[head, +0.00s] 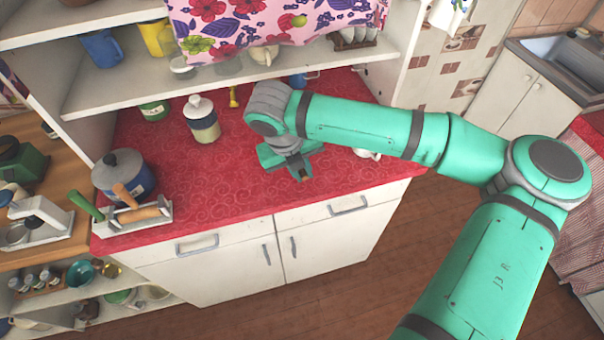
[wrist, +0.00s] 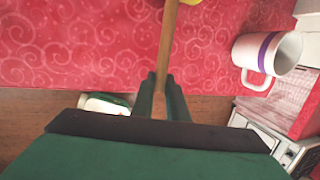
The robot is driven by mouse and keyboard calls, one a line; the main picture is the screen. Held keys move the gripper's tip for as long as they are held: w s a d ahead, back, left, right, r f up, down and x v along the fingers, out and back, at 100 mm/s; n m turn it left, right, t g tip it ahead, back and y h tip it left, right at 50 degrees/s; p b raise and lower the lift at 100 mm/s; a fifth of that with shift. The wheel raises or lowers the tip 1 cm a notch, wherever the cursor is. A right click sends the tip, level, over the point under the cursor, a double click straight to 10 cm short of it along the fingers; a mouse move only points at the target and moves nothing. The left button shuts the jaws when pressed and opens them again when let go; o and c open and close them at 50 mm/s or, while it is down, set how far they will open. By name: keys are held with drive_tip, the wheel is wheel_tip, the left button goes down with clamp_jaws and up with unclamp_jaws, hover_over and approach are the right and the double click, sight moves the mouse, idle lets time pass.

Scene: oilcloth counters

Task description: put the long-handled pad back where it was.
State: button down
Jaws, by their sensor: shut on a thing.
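My gripper (head: 303,176) is over the front part of the red counter (head: 250,195). In the wrist view my gripper (wrist: 166,95) is shut on a slim wooden handle (wrist: 167,45), which I take for the long-handled pad's. The handle runs away from the fingers towards the counter. A bit of yellow (wrist: 190,2) shows at its far end, cut off by the picture edge, so the pad's shape is hidden. In the head view only a small brown tip shows at the fingers.
A white mug with a purple band (wrist: 267,55) stands right of my gripper. The counter's middle front is clear; shelves overhang the back.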

drive_tip(key=shift+f, duration=1.4)
drive_tip(key=c, duration=1.7)
unclamp_jaws()
drive_tip(key=shift+c, duration=0.2)
drive_tip(key=shift+a, duration=0.1)
drive_tip(key=v, duration=1.3)
drive_tip(key=shift+r, duration=0.2)
drive_tip(key=shift+w, duration=0.15)
